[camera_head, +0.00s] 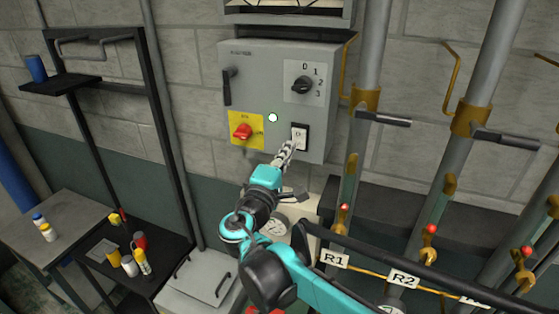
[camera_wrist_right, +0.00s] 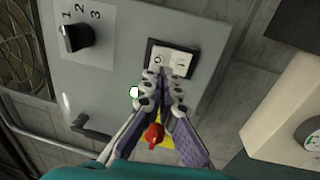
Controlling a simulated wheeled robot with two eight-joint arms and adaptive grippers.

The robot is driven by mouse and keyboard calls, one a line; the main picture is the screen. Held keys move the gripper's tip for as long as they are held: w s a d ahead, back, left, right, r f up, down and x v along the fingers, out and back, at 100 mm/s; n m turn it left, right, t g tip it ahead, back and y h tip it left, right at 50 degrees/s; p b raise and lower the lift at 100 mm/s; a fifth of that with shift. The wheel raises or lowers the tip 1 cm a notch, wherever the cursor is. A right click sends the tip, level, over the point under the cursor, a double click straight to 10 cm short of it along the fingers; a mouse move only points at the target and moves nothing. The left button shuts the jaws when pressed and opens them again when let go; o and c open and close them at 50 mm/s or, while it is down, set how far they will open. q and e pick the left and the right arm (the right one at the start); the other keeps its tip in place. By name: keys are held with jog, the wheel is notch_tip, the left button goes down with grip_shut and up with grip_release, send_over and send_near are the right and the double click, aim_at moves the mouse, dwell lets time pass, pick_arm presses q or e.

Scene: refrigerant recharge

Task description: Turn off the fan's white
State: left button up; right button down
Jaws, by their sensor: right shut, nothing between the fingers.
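The fan's control box (camera_head: 235,95) is a grey panel on the wall. At its lower right is a white rocker switch (camera_head: 299,133) in a dark frame. It also shows in the right wrist view (camera_wrist_right: 180,58), just past the fingertips. My right gripper (camera_head: 290,146) is shut and empty, with its tips at the switch's lower edge; I cannot tell whether they touch. The tips (camera_wrist_right: 163,76) partly cover the switch's near side. A round white light or button (camera_head: 273,118) sits left of the switch. My left gripper is out of view.
The box also carries a black rotary knob (camera_head: 302,84) and a red knob (camera_head: 242,131) on a yellow plate. A fan grille (camera_head: 288,5) is above. Vertical pipes (camera_head: 370,60) with valves stand at right. A small dark table (camera_head: 95,252) with bottles is at lower left.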

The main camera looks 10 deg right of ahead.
aim_at(297, 135)
jog(key=shift+p+x, duration=0.4)
jog(key=shift+x, duration=1.4)
jog(key=shift+w+d+r+g+p, duration=0.2)
jog(key=shift+w+r+g+p, duration=0.15)
jog(key=shift+p, duration=0.35)
jog(key=shift+s+f, duration=0.1)
jog(key=shift+f, duration=0.05)
jog(key=shift+a+y, duration=0.1)
jog(key=shift+y, duration=0.2)
